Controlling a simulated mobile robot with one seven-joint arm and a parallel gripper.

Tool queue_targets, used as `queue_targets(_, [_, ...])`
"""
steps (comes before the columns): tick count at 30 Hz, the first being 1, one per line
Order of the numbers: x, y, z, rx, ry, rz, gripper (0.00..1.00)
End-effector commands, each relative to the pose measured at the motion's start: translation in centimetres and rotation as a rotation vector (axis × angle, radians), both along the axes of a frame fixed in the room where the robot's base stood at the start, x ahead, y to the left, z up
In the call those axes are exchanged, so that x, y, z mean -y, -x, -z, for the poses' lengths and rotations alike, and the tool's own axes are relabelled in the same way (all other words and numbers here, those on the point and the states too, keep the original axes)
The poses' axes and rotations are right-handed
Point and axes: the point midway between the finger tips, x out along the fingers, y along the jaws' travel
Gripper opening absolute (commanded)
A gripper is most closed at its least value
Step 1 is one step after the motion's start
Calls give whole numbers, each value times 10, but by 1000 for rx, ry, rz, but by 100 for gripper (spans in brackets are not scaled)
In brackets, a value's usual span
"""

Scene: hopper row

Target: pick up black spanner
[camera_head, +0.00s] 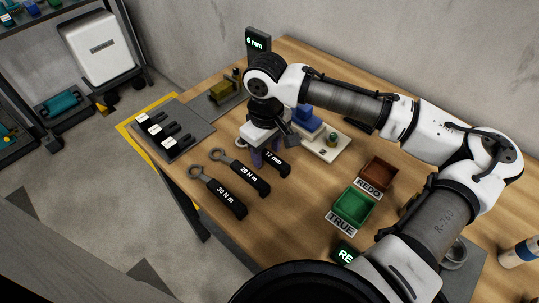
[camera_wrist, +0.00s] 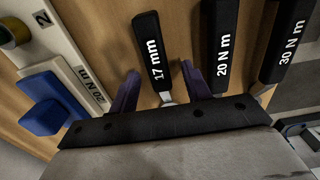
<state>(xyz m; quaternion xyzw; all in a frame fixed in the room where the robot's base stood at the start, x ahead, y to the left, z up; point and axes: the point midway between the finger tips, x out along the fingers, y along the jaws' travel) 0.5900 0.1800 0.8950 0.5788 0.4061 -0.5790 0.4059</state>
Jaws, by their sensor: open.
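The black spanner, labelled 17 mm (camera_head: 276,163), lies on the wooden table, partly hidden by my gripper in the head view. In the wrist view its black handle (camera_wrist: 151,50) points away and its metal shank passes between my fingers. My gripper (camera_wrist: 160,86) is open, with one purple finger on each side of the spanner; I cannot tell whether either touches it. In the head view my gripper (camera_head: 262,156) is low over the spanner's far end. The spanner's head is hidden.
Two similar black wrenches, 20 N m (camera_head: 249,178) and 30 N m (camera_head: 225,201), lie close beside it. A pale board (camera_head: 331,152) with a blue block (camera_head: 304,120) is on the other side. Green (camera_head: 353,207) and red (camera_head: 378,176) trays stand to the right.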

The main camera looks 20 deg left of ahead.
Motion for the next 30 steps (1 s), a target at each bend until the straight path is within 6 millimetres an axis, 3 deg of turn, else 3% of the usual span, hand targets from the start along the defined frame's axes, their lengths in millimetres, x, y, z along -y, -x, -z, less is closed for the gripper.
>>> queue_targets(7, [0,0,2,0,-1,0,48])
queue_targets(18, [0,0,2,0,-1,0,0])
queue_targets(30, [0,-1,-5,2,-2,1,0])
